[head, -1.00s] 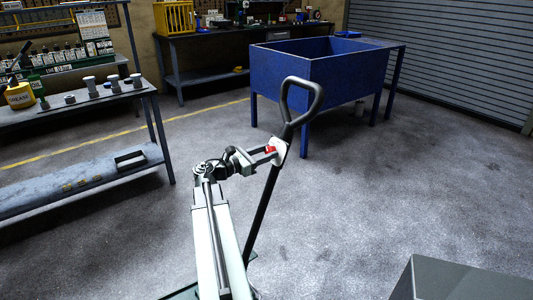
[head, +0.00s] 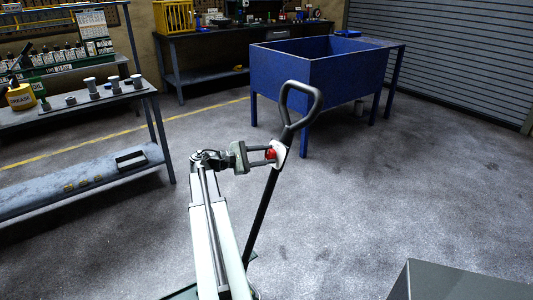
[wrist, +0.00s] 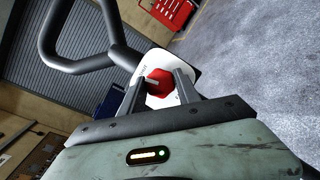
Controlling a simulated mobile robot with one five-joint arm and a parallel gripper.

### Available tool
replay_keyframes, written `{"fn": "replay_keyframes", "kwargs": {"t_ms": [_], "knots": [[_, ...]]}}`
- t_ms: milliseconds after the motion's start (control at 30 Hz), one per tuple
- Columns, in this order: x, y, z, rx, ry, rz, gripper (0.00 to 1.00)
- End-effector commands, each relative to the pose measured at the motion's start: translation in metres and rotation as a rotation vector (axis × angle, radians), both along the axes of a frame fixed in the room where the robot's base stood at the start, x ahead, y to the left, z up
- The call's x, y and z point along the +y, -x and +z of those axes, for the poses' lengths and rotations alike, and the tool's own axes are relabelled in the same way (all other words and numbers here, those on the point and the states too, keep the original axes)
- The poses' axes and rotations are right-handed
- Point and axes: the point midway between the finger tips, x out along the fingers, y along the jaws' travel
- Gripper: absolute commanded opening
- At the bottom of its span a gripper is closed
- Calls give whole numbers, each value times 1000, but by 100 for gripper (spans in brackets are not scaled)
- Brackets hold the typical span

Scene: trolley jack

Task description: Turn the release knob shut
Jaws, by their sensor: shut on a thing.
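The red release knob (head: 270,154) sits on a white plate (head: 280,154) on the black handle shaft of the trolley jack (head: 263,208). The handle's loop grip (head: 302,100) rises above it. My gripper (head: 268,155) reaches in from the left and is shut on the knob. In the wrist view the red knob (wrist: 160,83) is between the two fingers of my gripper (wrist: 162,92), in front of the white plate (wrist: 150,100). The knob's far side is hidden.
A blue tub on legs (head: 310,78) stands behind the handle. A grey shelf bench (head: 80,110) with bottles and cans is at the left. A grey box top (head: 460,282) shows at the lower right. The floor to the right is open.

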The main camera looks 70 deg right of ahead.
Motion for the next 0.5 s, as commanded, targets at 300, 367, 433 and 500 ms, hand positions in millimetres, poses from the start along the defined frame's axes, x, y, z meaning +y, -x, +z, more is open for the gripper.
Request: {"fn": "replay_keyframes", "kwargs": {"t_ms": [300,367,433,500], "knots": [[-1,-1,2,-143,94,-67,0],[-1,-1,2,-160,105,-75,0],[-1,-1,2,-175,115,-82,0],[-1,-1,1,-188,123,-87,0]]}}
